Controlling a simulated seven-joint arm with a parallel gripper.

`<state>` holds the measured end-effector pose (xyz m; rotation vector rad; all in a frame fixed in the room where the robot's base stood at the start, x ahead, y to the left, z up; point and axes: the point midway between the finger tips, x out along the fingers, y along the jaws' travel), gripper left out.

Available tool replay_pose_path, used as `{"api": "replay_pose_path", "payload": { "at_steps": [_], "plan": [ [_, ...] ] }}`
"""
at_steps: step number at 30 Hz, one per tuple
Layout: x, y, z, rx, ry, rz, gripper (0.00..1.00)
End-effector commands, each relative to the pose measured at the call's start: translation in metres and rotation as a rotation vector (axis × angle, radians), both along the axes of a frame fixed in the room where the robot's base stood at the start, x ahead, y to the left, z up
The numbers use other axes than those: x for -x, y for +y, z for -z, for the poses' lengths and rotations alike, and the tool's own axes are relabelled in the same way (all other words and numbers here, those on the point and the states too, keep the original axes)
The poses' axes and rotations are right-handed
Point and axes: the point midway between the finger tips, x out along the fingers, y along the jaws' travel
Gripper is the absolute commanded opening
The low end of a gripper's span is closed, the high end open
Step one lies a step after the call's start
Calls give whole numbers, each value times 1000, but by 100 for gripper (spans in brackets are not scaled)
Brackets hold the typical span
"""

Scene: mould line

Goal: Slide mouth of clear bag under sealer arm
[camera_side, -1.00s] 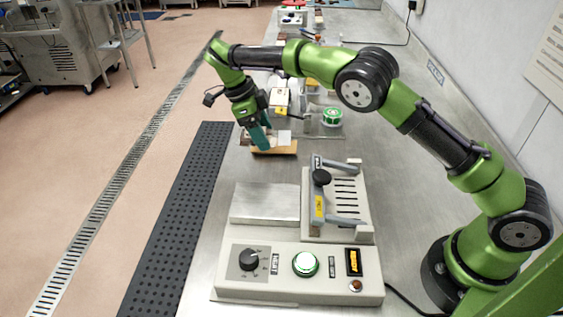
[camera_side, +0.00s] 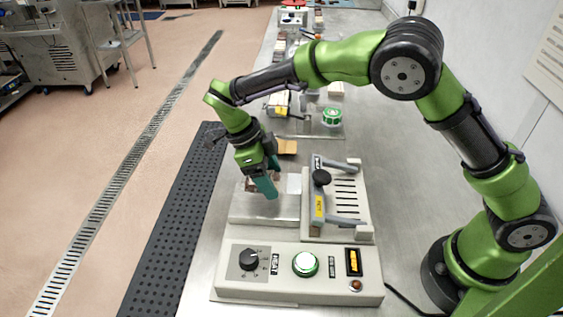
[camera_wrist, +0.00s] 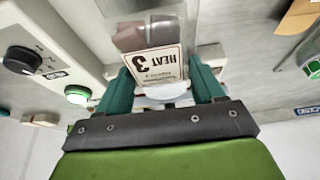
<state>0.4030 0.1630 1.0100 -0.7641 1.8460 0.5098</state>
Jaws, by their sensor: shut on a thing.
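The bag is mostly hidden there; a little brown shows by the fingers. The sealer arm (camera_side: 319,196), with a black knob and yellow label, is to the right of my gripper, apart from it. The bag's mouth is not clearly visible.
The sealer's front panel (camera_side: 228,284) has a dial (camera_side: 250,259) and a lit green button (camera_side: 305,264). A tan board (camera_side: 288,147) lies behind the plate. A green-topped roll (camera_side: 331,117) stands farther back. Bare steel bench lies to the sealer's right.

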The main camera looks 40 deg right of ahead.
Motion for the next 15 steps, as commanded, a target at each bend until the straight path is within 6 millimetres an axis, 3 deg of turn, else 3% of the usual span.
{"api": "replay_pose_path", "payload": {
  "at_steps": [10, 15],
  "plan": [
    [0, 0, 36, 0, 3, 1, 37],
    [12, -12, 36, 0, 1, 0, 37]
  ]
}}
